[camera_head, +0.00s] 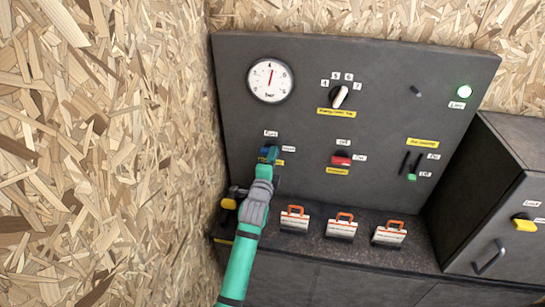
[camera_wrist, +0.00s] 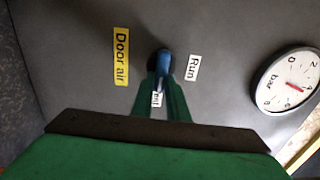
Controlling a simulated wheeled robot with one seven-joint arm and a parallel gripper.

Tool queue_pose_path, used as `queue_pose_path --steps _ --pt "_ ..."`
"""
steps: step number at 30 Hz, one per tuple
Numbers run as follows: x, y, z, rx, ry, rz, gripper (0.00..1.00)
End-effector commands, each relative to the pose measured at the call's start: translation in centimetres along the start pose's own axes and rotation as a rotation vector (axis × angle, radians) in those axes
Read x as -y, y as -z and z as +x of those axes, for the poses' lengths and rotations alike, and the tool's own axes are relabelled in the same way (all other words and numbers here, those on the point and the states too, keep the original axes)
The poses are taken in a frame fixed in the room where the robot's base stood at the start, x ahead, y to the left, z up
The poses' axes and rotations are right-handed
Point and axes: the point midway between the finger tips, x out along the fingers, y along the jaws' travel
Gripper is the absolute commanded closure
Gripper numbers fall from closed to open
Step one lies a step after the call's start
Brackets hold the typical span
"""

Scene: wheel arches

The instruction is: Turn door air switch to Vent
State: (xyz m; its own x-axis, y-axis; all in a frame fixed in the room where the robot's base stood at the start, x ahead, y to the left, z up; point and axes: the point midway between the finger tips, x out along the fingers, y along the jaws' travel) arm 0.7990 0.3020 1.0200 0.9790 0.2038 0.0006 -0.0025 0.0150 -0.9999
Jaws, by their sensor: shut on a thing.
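The door air switch has a blue handle (camera_wrist: 164,62) on the dark panel, seen between my gripper's fingers in the wrist view. The yellow "Door air" label (camera_wrist: 121,56) is left of it there, and the white "Run" label (camera_wrist: 193,68) is to its right. A second white label (camera_wrist: 156,99), mostly hidden with only its last letters showing, is below the handle. The handle appears to extend down toward this label. My gripper (camera_wrist: 161,88) is shut on the handle. In the head view the blue switch (camera_head: 265,150) is largely covered by my gripper (camera_head: 269,155).
A pressure gauge (camera_head: 270,80) is above the switch. A rotary selector (camera_head: 340,96), a red switch (camera_head: 341,159) and green-tipped slider (camera_head: 412,176) are to the right. Padlocks with orange shackles (camera_head: 342,227) stand on the ledge below. A chipboard wall (camera_head: 100,150) is close on the left.

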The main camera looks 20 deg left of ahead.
Motion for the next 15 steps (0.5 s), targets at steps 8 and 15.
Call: queue_pose_path --steps 8,15 --pt "0.0 -0.07 -0.02 0.001 0.0 0.001 0.67" --pt "-0.1 -0.11 -0.52 0.002 -0.001 0.0 0.67"
